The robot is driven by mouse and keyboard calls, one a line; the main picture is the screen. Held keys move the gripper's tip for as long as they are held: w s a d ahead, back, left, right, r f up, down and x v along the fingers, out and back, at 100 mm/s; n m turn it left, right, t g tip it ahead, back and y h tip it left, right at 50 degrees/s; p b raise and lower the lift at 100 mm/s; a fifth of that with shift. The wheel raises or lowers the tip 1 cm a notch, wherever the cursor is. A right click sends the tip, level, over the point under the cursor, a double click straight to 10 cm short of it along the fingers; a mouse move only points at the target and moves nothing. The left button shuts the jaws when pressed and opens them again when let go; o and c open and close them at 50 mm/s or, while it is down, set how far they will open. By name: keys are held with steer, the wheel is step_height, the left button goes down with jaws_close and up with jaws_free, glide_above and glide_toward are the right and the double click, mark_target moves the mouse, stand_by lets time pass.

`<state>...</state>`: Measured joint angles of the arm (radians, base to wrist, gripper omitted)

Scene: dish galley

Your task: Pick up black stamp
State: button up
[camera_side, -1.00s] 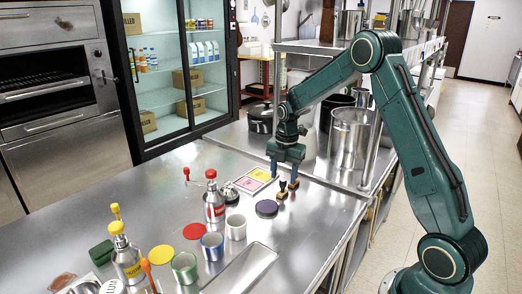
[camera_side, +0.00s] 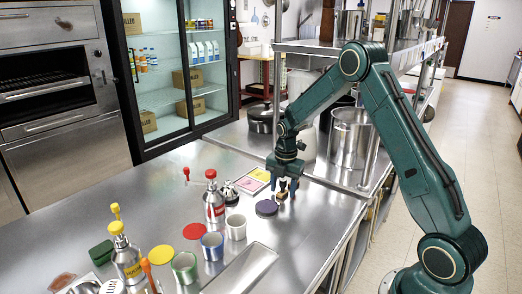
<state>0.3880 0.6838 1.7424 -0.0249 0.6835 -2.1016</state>
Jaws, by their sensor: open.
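The black stamp (camera_side: 283,188), small and dark with a brownish lower part, stands upright on the steel counter right of the dark purple disc. My gripper (camera_side: 283,186) is open and points down over it. Its fingers appear to be on either side of the stamp, with the stamp's top between them. I cannot tell whether either finger touches it.
The dark purple disc (camera_side: 267,208) lies close left of my gripper. Pink and yellow pads (camera_side: 252,181) lie behind it. A white cup (camera_side: 236,227), a red-capped bottle (camera_side: 214,200) and a steel pot (camera_side: 351,140) stand nearby. The counter front right is clear.

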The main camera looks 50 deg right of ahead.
mark_target(283, 180)
jaws_close()
steer(key=shift+r, duration=0.1)
step_height(283, 180, up, 20)
stand_by(1.0)
stand_by(0.3)
steer(key=c, duration=0.8)
jaws_free()
steer(key=shift+c, duration=1.2)
steer(key=shift+o, duration=0.5)
